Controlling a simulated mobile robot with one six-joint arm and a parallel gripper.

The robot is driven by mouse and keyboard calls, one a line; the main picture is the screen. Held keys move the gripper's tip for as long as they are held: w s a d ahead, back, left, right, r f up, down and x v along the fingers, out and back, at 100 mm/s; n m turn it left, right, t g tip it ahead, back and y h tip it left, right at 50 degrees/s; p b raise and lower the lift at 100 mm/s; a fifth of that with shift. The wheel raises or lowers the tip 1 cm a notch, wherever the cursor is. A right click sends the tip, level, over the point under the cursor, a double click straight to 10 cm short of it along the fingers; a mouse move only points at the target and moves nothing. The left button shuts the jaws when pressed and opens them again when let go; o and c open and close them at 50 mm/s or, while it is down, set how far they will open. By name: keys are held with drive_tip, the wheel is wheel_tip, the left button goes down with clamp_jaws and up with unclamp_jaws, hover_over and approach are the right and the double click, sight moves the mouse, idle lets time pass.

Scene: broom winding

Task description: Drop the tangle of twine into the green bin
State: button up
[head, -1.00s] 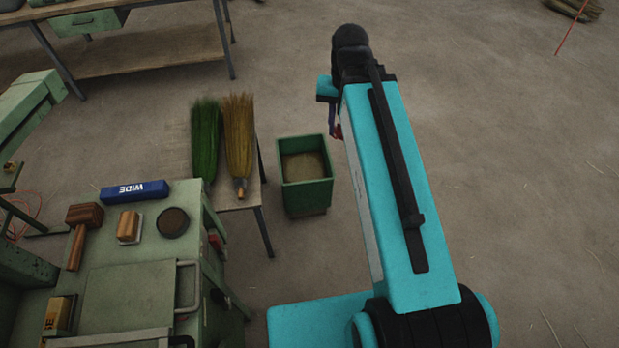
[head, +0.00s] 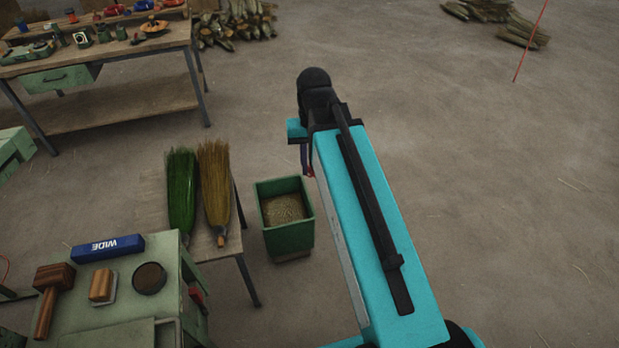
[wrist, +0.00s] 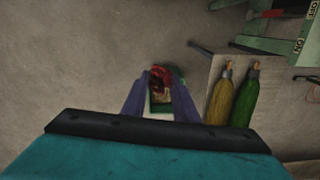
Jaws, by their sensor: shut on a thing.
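The green bin (head: 288,240) stands on the floor left of my arm in the head view, open at the top with straw-coloured matter inside. In the wrist view, part of the bin (wrist: 160,108) shows between my fingers, beyond the red tangle of twine (wrist: 160,76). My gripper (wrist: 159,90) is shut on the tangle; its two purple fingers stand on either side. In the head view, my arm hides most of the gripper, and only a small red bit of twine (head: 311,172) shows, right of and above the bin in the picture. The gap between twine and bin is unclear.
A low table beside the bin holds a green broom (head: 182,192) and a tan broom (head: 214,185). A green bench with a mallet (head: 52,285) and a blue box (head: 107,247) is at lower left. A cluttered workbench (head: 120,55) stands behind. Floor to the right is clear.

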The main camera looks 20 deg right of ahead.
drive_tip(key=w+a+f+n+b, duration=0.1)
drive_tip(key=w+f+n+b, duration=0.3)
drive_tip(key=w+n, duration=0.3)
drive_tip(key=shift+w+f+n+b, duration=0.2)
drive_tip(key=shift+w+n+b, duration=0.1)
drive_tip(key=shift+w+b, duration=0.4)
drive_tip(key=shift+w+a, duration=0.1)
drive_tip(key=shift+a, duration=0.1)
